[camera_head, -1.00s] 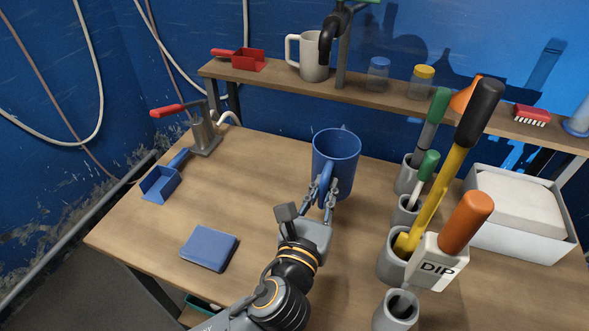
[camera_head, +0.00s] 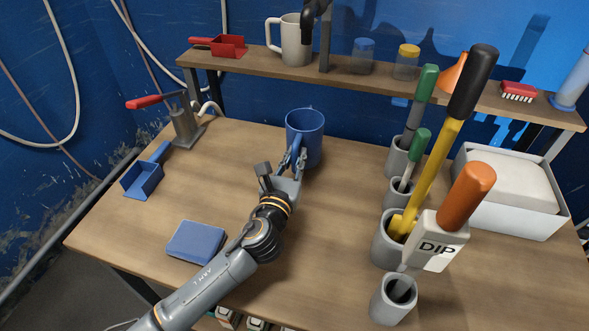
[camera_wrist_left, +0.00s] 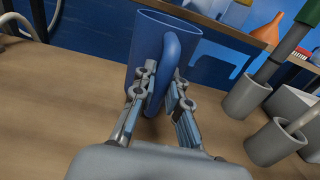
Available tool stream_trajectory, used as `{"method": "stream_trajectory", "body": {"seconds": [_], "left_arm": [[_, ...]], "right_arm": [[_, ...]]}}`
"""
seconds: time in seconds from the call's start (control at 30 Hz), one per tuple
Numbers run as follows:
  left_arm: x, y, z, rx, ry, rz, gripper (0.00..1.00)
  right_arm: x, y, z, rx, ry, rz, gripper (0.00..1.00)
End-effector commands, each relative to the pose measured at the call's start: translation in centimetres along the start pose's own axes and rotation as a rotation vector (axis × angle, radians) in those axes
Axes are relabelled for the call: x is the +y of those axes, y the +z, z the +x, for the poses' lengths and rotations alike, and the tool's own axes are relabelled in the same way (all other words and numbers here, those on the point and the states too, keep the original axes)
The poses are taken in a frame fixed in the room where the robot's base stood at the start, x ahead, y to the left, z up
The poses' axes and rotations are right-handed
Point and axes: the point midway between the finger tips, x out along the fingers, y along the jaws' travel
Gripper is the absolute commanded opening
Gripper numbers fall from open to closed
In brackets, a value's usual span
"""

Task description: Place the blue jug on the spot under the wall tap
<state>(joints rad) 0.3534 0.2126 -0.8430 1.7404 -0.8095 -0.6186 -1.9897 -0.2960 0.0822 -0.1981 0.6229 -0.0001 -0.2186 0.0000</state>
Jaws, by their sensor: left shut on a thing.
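The blue jug (camera_head: 311,142) is upright at the back of the wooden table, below the shelf. My left gripper (camera_head: 294,160) is shut on the jug's handle, on the near side. In the left wrist view the fingers (camera_wrist_left: 163,100) flank the handle, and the jug (camera_wrist_left: 150,50) fills the upper middle. I cannot tell whether its base touches the table. A black tap spout (camera_head: 314,10) hangs above the shelf at the top edge, cut off by the frame. No marked spot under it can be made out. My right gripper is not in view.
The shelf (camera_head: 345,78) holds a grey mug (camera_head: 290,42), small jars and a red brush (camera_head: 518,92). Grey holders with tools, including a yellow-handled one (camera_head: 432,165), stand to the right. A blue pad (camera_head: 195,241) lies front left. The table's middle is clear.

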Motion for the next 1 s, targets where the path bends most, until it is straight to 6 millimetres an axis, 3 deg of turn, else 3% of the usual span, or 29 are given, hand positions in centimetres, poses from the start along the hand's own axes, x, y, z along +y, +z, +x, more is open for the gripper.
{"method": "stream_trajectory", "body": {"seconds": [0.23, 0.7, 0.73, 0.8, 1.0], "left_arm": [[0.3, -3.6, 0.6, 0.003, 0.001, -0.002, 0.0], [0.3, -4.3, 0.6, 0.001, 0.0, 0.001, 0.0], [0.3, -4.2, 0.6, 0.002, 0.0, 0.0, 0.19], [0.4, -4.2, 0.6, 0.002, 0.0, 0.0, 0.34], [0.4, -4.2, 0.6, 0.002, 0.001, 0.0, 0.36]], "right_arm": [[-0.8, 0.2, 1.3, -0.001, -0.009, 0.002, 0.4], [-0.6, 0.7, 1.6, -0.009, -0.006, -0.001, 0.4], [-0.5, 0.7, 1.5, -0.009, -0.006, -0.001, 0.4], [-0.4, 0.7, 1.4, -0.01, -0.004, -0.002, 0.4], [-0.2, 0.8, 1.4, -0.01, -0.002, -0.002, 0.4]]}}
